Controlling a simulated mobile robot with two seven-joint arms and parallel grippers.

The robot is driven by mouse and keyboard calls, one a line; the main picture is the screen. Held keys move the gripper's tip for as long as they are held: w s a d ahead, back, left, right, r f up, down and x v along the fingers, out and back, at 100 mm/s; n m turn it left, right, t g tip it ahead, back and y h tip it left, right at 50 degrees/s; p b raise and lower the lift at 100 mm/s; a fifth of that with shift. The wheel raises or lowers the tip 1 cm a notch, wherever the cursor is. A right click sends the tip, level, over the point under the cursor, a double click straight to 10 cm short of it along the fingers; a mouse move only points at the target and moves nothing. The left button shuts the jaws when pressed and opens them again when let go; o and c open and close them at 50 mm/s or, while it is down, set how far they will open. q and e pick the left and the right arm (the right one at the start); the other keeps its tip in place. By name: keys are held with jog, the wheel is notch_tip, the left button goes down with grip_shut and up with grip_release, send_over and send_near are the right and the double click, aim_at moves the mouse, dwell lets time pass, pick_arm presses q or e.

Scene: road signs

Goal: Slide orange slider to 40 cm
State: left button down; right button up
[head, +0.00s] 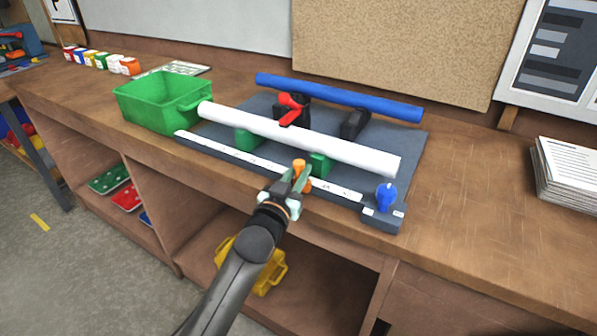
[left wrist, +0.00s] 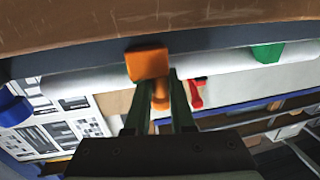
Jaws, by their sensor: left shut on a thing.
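The orange slider (head: 301,176) sits on the white ruled scale strip (head: 262,163) along the front edge of the dark board (head: 222,148), right of the strip's middle. My left gripper (head: 298,178) is shut on the orange slider, coming from the front. In the left wrist view the slider's orange block (left wrist: 147,64) shows at the tips of my left gripper (left wrist: 161,90). The scale's numbers are too small to read. My right gripper is not in view.
A white tube (head: 340,147) lies on green supports just behind the scale. A blue tube (head: 345,98) and red clamp (head: 290,103) are farther back. A blue knob (head: 386,196) stands at the right end. A green bin (head: 160,100) stands left.

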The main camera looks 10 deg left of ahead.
pick_arm(q)
jog(key=c, duration=0.8)
grip_release()
jog(key=shift+o, duration=0.2)
jog(key=s+a, duration=0.2)
jog(key=s, duration=1)
jog(key=shift+s+a+b, duration=0.15)
jog(key=shift+a+b, duration=0.05)
jog(key=shift+b, duration=0.25)
jog(key=s+a+f+g, duration=0.1)
jog(key=s+f+g, duration=0.1)
jog(key=s+f, duration=0.5)
jog(key=s+a+f+g, duration=0.2)
jog(key=s+f, duration=0.5)
jog(key=f, duration=0.6)
jog(key=s+a+f+g+y, duration=0.1)
jog(key=s+f+g, duration=0.3)
jog(key=s+f, duration=0.3)
notch_tip(320, 180, down, 4)
jog(key=shift+a+r, duration=0.15)
jog(key=shift+a, duration=0.1)
